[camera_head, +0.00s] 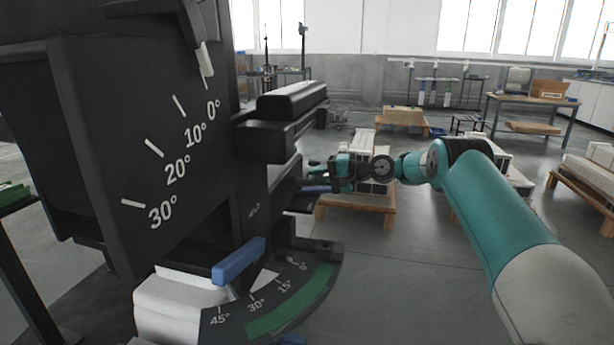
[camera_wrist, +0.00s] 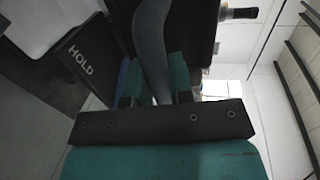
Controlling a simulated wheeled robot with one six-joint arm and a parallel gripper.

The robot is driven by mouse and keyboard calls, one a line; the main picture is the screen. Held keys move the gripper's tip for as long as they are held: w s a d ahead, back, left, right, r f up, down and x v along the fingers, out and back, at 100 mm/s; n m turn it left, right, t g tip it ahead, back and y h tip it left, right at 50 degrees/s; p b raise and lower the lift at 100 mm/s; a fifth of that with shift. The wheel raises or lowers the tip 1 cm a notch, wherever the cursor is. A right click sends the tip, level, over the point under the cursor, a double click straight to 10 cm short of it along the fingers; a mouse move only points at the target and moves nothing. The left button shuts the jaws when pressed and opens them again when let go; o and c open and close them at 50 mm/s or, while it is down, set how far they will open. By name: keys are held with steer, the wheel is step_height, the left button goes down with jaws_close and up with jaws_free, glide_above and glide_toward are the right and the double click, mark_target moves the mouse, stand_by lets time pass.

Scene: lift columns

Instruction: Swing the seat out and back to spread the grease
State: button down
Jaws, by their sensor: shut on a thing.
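A large dark column machine (camera_head: 75,120) fills the left of the head view, with a tilt scale from 0° to 30° on its side. Lower down is a curved scale plate (camera_head: 285,305) marked 0° to 45° with a green band. A blue handle (camera_head: 238,261) stands above it, over a white block (camera_head: 178,303). I cannot tell which part is the seat. My gripper (camera_head: 322,184) is at the machine's right side. In the wrist view, its teal fingers (camera_wrist: 153,72) are shut on a grey curved bar (camera_wrist: 150,35). The bar's far end is out of view.
A dark panel reading HOLD (camera_wrist: 82,62) is close to the left finger in the wrist view. A black block (camera_head: 292,100) juts from the machine above my gripper. Pallets with white units (camera_head: 357,200) stand behind. The floor at lower middle is clear.

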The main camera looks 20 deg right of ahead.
steer(key=shift+w+d+r, duration=0.1)
steer(key=shift+w+d, duration=0.15)
steer(key=shift+d, duration=0.1)
steer(key=c, duration=1.1)
jaws_free()
steer(key=shift+c, duration=0.2)
steer(key=shift+o, duration=0.6)
steer(key=shift+a, duration=0.25)
